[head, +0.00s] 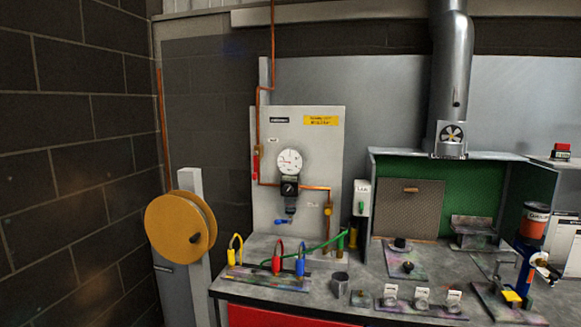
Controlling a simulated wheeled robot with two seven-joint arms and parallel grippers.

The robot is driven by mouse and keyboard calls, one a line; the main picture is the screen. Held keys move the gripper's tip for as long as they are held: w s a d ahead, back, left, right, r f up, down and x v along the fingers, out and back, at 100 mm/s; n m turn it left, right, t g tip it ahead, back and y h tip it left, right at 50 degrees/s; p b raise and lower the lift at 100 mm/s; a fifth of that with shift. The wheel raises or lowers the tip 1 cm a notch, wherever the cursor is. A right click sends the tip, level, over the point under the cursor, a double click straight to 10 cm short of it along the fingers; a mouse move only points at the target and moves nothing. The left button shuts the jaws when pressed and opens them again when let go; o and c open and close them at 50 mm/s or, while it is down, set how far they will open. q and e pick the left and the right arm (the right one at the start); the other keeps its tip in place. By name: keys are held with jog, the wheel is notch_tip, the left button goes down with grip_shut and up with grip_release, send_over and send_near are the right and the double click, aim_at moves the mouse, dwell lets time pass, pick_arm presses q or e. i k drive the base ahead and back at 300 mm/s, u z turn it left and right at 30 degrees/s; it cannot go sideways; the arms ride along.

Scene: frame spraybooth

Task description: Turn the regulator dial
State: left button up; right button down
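The regulator dial (290,188) is a dark knob on the regulator, mounted on a pale upright panel (325,155) above the bench. A round white pressure gauge (290,162) sits directly above it, and a dark filter bowl (291,206) hangs below it. Copper pipe runs into the regulator from the left and out to the right. The mark or setting on the dial is too small to read. Neither of my grippers is in the head view, and nothing touches the dial.
An orange hose reel (181,230) stands at left. A green-lined spray booth (455,188) is at right. Space before the panel is open.

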aim_at(288, 190)
jog(key=z, duration=0.45)
jog(key=k, duration=0.55)
jog(key=z, duration=1.1)
jog(key=i, duration=1.2)
jog(key=u, duration=0.7)
jog(key=i, duration=0.5)
jog(key=u, duration=0.4)
